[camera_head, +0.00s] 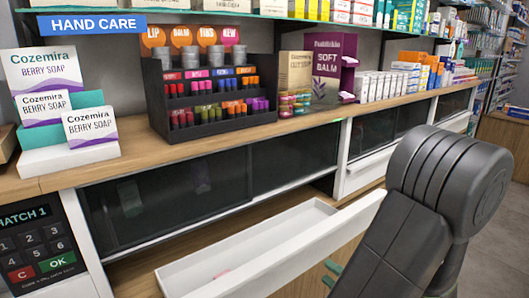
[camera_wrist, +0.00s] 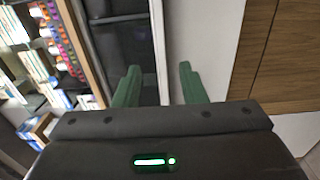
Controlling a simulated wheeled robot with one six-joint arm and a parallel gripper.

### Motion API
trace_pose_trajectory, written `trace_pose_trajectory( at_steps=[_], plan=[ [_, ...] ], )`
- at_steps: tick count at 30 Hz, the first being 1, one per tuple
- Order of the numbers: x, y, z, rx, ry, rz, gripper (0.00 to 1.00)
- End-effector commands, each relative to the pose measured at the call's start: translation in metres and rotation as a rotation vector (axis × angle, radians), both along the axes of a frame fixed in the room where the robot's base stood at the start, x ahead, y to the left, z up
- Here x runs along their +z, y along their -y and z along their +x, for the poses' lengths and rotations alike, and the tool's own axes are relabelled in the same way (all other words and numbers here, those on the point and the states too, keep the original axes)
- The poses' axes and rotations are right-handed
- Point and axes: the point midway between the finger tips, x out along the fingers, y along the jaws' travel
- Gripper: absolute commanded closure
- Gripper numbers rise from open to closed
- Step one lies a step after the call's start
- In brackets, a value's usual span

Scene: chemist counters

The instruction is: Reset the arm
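My gripper shows in the wrist view (camera_wrist: 158,85) with its two green fingers spread apart and nothing between them. In the head view my dark arm fills the lower right, and a small green part of my gripper (camera_head: 332,272) shows beside the front of an open white drawer (camera_head: 285,250). The rest of my gripper is hidden behind my arm there. I cannot tell whether the fingers touch the drawer front. A small pink item (camera_head: 221,275) lies in the drawer, mostly hidden by its front.
A wooden counter (camera_head: 330,118) carries a black lip balm display (camera_head: 215,103), berry soap boxes (camera_head: 92,132) and a purple soft balm box (camera_head: 328,65). Dark glass panels (camera_head: 290,155) run below it. A keypad (camera_head: 40,245) is at lower left. Floor (camera_head: 505,225) shows at right.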

Motion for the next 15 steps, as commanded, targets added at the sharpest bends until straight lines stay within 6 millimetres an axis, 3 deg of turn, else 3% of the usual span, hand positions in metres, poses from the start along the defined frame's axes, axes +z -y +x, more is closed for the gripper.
trace_pose_trajectory(
  at_steps=[15],
  plan=[
    [0.001,-0.047,0.063,0.003,-0.001,0.001,0.62]
  ],
)
